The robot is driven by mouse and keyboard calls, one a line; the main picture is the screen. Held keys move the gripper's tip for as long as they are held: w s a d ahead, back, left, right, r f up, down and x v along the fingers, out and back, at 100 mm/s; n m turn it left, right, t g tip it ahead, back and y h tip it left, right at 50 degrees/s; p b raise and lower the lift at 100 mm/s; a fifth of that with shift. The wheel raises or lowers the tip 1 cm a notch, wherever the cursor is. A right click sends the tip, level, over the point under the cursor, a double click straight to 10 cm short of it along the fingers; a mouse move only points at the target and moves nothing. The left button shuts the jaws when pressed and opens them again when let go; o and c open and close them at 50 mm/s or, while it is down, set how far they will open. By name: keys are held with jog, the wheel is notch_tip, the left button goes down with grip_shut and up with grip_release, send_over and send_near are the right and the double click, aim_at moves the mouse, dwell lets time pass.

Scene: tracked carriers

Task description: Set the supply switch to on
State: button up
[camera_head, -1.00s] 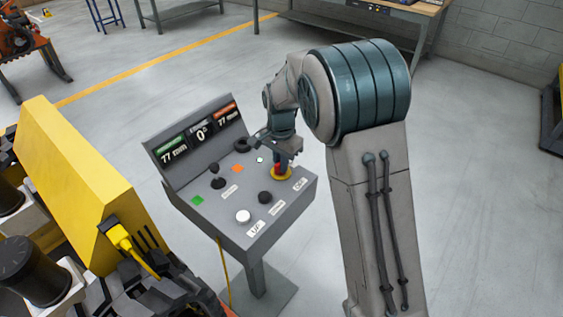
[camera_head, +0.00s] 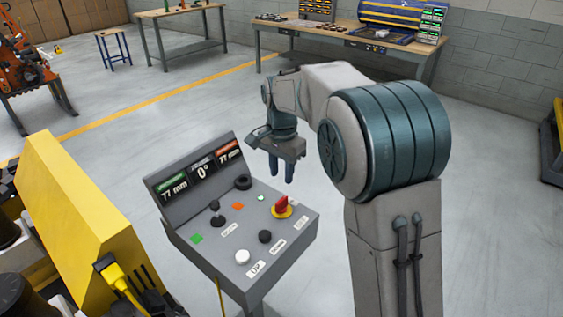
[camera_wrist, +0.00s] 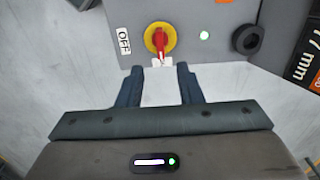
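The supply switch is a red rotary handle on a yellow disc (camera_head: 281,206), on the right part of the sloped grey control panel. In the wrist view the red handle (camera_wrist: 160,42) points toward a small white label (camera_wrist: 161,63) at the disc's lower edge, whose text I cannot read. The OFF label (camera_wrist: 124,40) is to the left of the disc. A lit green lamp (camera_wrist: 204,35) is to its right. My gripper (camera_head: 283,177) is above and behind the switch, apart from it. Its two fingers (camera_wrist: 160,69) are spread with nothing between them.
The grey panel (camera_head: 205,258) also carries a display, a joystick (camera_head: 217,219), a black knob (camera_head: 264,237) and a white button (camera_head: 242,257). A yellow machine part (camera_head: 75,215) stands close on the left. A workbench (camera_head: 345,47) is at the back; the floor between is clear.

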jog(key=shift+r, duration=1.55)
jog(key=s+d+r+n+t, duration=0.2)
jog(key=s+d+n, duration=0.2)
jog(key=s+d, duration=0.7)
jog(key=s+d+f+n, duration=0.1)
jog(key=s+d+f, duration=0.1)
jog(key=s, duration=0.5)
jog(key=s+d+f+n+t, duration=0.1)
jog(key=s+d+f+n, duration=0.1)
jog(key=s, duration=0.5)
jog(key=shift+s+d+f+n, duration=0.25)
jog(key=shift+d+f+n, duration=0.05)
jog(key=shift+d, duration=0.15)
jog(key=shift+a, duration=0.1)
